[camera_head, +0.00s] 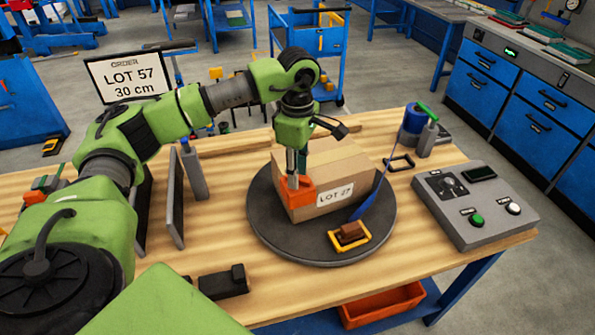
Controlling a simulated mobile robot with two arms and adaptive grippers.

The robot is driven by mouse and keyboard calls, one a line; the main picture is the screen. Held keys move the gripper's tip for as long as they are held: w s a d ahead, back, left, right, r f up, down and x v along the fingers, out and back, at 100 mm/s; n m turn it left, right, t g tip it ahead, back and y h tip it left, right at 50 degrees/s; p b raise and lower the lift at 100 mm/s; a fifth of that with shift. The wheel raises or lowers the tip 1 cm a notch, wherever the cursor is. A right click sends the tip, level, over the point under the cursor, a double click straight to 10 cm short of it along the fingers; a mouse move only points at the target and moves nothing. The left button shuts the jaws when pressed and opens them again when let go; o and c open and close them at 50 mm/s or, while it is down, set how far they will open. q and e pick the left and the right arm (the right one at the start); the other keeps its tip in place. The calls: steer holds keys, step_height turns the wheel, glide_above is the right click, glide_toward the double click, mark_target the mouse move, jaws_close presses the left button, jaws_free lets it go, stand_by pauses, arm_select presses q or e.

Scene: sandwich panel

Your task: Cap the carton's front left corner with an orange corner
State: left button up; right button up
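A brown cardboard carton (338,167) with a white lot label sits on a round dark turntable (275,240). The fingertips and the arm hide part of the carton's left side, so I cannot tell how snugly the corner sits. My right gripper is not in view.
A grey control box (474,205) stands right, dark upright plates (175,198) left.

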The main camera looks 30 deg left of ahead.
arm_select(q)
step_height(320, 180, up, 12)
stand_by(0.4)
